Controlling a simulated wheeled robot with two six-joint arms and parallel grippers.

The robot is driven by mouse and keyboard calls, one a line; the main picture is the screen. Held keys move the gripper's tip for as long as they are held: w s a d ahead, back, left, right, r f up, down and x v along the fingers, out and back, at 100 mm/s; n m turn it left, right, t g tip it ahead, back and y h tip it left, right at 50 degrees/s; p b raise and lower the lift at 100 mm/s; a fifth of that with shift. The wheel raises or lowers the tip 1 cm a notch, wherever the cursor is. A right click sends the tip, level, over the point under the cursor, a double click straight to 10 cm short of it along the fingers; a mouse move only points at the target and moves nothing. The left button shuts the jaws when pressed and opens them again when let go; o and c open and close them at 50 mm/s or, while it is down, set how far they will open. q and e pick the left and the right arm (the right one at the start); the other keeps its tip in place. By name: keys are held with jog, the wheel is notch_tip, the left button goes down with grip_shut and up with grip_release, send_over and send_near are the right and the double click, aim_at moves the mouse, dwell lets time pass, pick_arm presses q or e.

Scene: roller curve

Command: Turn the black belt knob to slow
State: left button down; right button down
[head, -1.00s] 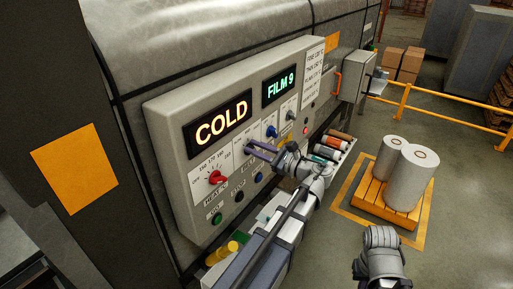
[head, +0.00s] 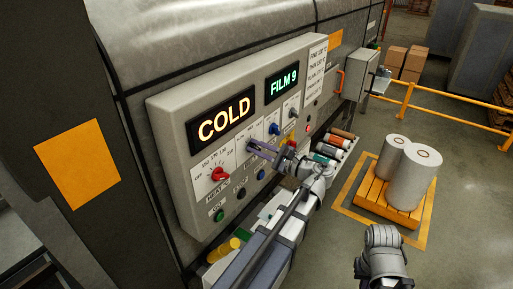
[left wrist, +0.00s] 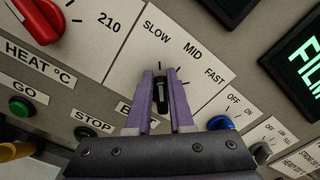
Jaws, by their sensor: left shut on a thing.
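The black belt knob (left wrist: 160,94) sits on a white label with SLOW, MID and FAST around it. My left gripper (left wrist: 160,84) has its two purple fingers on either side of the knob, shut on it. The knob's long body points up in the left wrist view, toward the SLOW side of the label; its exact mark is hard to read. In the head view my left gripper (head: 254,144) reaches the panel and its fingers hide the knob. My right arm shows at the lower right of the head view, but its fingers cannot be seen.
The red heat knob (head: 219,174) is left of the belt knob, and a blue knob (head: 274,129) is right of it. Green GO (head: 219,215) and black STOP (head: 240,193) buttons lie below.

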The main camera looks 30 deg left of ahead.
pick_arm(q)
jog(key=shift+f, duration=0.25)
jog(key=c, duration=1.1)
grip_release()
jog(key=shift+w, duration=0.1)
jog(key=o, duration=0.3)
jog(key=shift+w, duration=0.2)
jog(key=shift+s, duration=0.15)
jog(key=d, duration=0.7)
jog(key=shift+s+d, duration=0.25)
jog(key=shift+d, duration=0.15)
